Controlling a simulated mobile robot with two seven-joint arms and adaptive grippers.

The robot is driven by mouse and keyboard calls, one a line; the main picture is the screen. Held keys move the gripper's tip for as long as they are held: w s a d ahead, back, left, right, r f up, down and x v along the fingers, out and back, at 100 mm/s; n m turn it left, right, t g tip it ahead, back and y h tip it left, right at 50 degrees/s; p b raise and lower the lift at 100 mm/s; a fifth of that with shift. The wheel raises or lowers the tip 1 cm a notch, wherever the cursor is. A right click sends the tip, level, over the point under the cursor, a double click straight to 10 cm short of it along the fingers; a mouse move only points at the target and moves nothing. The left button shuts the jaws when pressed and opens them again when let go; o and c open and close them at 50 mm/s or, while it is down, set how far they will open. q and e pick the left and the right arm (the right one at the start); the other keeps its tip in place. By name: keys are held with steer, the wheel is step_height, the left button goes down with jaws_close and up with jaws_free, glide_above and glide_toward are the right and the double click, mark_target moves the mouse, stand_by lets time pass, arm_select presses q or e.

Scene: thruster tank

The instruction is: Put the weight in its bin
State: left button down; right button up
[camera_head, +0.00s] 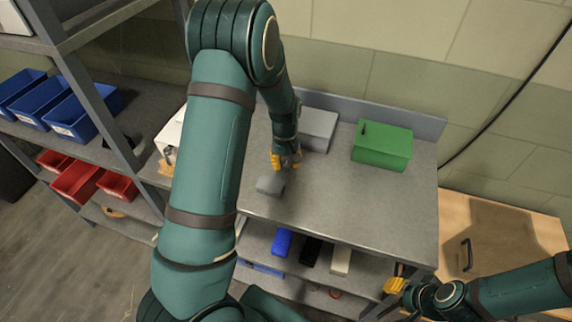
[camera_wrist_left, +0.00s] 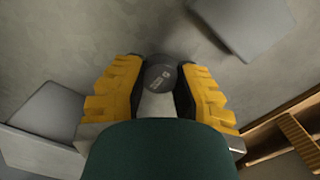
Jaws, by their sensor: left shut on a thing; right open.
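The weight (camera_wrist_left: 160,76), a dark grey round piece with small markings on its face, sits between the two yellow fingers of my left gripper (camera_wrist_left: 160,88) in the left wrist view. The gripper is shut on it. In the head view my left gripper (camera_head: 287,160) is over the grey bench, left of its middle; I cannot make out the weight there. My right gripper (camera_head: 394,286) is open, low in front of the bench and near its right front corner. I cannot tell which container is the weight's bin.
The grey bench (camera_head: 345,205) carries a grey box (camera_head: 318,130), a green box (camera_head: 382,147) and a flat grey piece (camera_head: 270,185) near the left gripper. Blue bins (camera_head: 68,115) and red bins (camera_head: 76,183) stand on the left shelves.

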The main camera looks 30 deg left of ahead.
arm_select(q)
steer(key=shift+w+f, duration=0.1)
steer(key=shift+f, duration=0.55)
steer(key=shift+f, duration=0.1)
steer(key=c, duration=0.8)
jaws_free()
steer(key=shift+c, duration=0.2)
